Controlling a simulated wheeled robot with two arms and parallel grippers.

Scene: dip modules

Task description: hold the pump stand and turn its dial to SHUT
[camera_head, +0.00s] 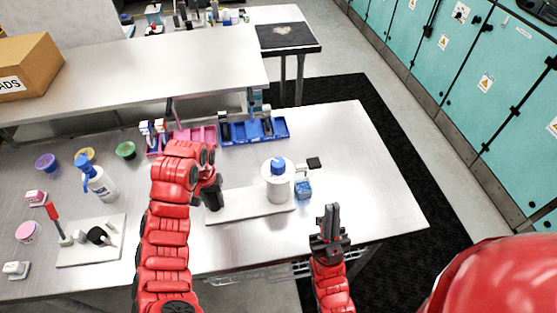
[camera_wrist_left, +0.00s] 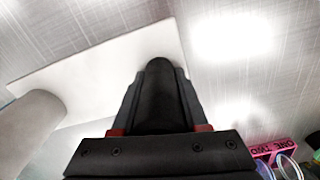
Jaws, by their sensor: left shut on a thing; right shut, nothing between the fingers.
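A white base plate (camera_head: 250,206) lies on the table, with a white cylinder (camera_head: 279,189) topped by a blue cap or dial (camera_head: 278,166) near its right end. I take this to be the pump stand; no SHUT mark is legible. My left gripper (camera_head: 213,198) is at the plate's left end. In the left wrist view it is shut on a black upright post (camera_wrist_left: 160,90), with the white plate (camera_wrist_left: 100,65) beneath and the cylinder (camera_wrist_left: 30,120) at the left. My right gripper (camera_head: 331,220) is shut and empty, near the table's front edge, apart from the stand.
A small blue object (camera_head: 303,189) is close to the cylinder's right, with a black square (camera_head: 314,163) behind. Blue bins (camera_head: 270,132) and a pink tray (camera_head: 205,135) stand behind. Another plate (camera_head: 80,254) with a red lever and black knob lies left. The table's right side is clear.

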